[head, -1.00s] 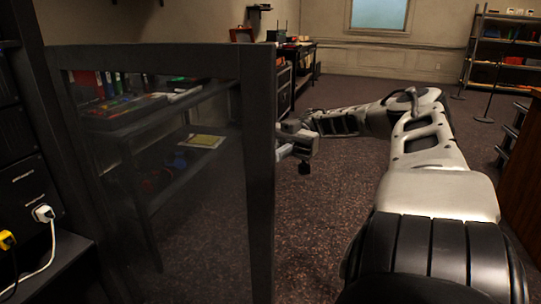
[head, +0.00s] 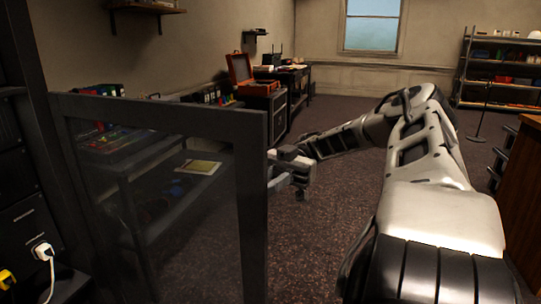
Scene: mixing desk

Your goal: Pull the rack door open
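The rack door (head: 252,215) is a dark frame around a see-through panel. It stands swung out from the equipment rack (head: 22,190) at the left, with a wide gap between its free edge and the rack. My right arm reaches in from the lower right. My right gripper (head: 277,182) is at the door's free right edge, about halfway up. Its fingertips are partly hidden by the door frame, so I cannot tell whether they grip a handle or only touch the edge. My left gripper is not in view.
An orange case (head: 240,70) is open on a cabinet by the back wall. A wooden desk (head: 522,200) is at the right.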

